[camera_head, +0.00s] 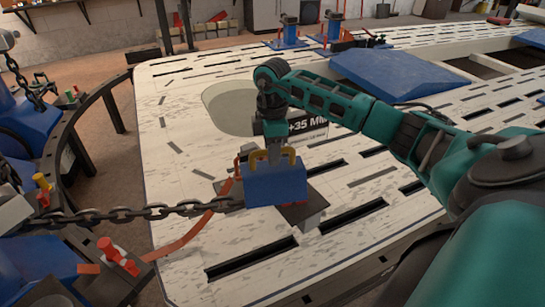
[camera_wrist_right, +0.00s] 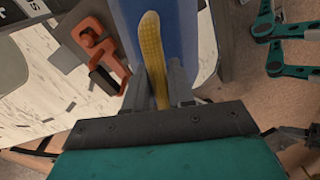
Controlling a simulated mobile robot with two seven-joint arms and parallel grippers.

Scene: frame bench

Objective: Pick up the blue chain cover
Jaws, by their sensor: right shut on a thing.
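The blue chain cover (camera_head: 275,187) is a blue block with a yellow handle (camera_head: 289,158) on top. It is over the end of a dark chain (camera_head: 150,212) and a grey metal plate (camera_head: 313,212) on the slotted bench. I cannot tell whether it touches the plate. My right gripper (camera_head: 273,157) comes down from above and is shut on the yellow handle. In the right wrist view the gripper fingers (camera_wrist_right: 160,88) close on both sides of the handle (camera_wrist_right: 151,45), with the blue cover (camera_wrist_right: 190,30) behind. My left gripper is not in view.
A red-orange clamp (camera_wrist_right: 98,45) stands close beside the cover. A red strap (camera_head: 190,235) lies left of it. A black sign (camera_head: 296,129) is behind it. Blue towers (camera_head: 25,120) stand at the left, and a blue ramp (camera_head: 395,75) lies behind my right arm.

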